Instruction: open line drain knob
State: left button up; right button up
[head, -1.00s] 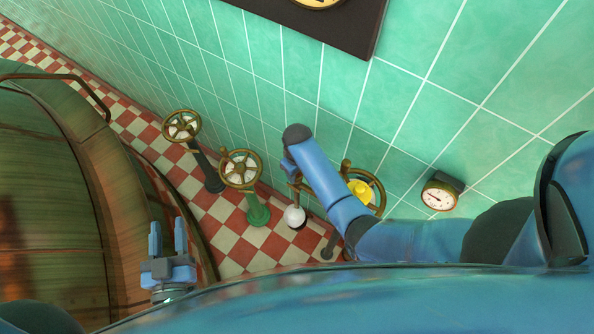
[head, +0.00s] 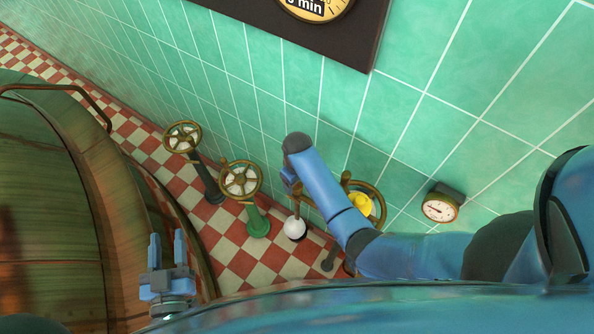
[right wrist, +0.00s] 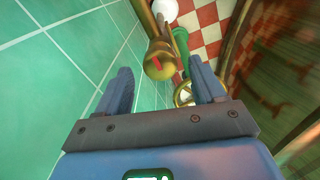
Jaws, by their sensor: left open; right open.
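A brass knob with a red mark (right wrist: 160,62) shows in the right wrist view, ahead of my right gripper (right wrist: 160,78) and between its spread fingers in the picture. I cannot tell whether they touch it. I see no label to confirm that it is the line drain knob. In the head view my right gripper (head: 290,180) is mostly hidden by its own arm, near a brass rod above a white ball (head: 295,228). My left gripper (head: 168,240) is open and empty at lower left, in front of the copper kettle (head: 50,200) in the picture.
Spoked handwheels stand on a black post (head: 182,137) and a green post (head: 240,180). Another handwheel with a yellow centre (head: 361,204) is partly behind my right arm. A small dial gauge (head: 440,207) is at the tiled wall (head: 330,100). The checkered floor (head: 150,145) lies below.

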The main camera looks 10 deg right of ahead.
aim_at(297, 185)
notch_tip(297, 185, up, 9)
jog(key=shift+r+b, duration=0.15)
jog(key=shift+b, duration=0.25)
dwell(0.5)
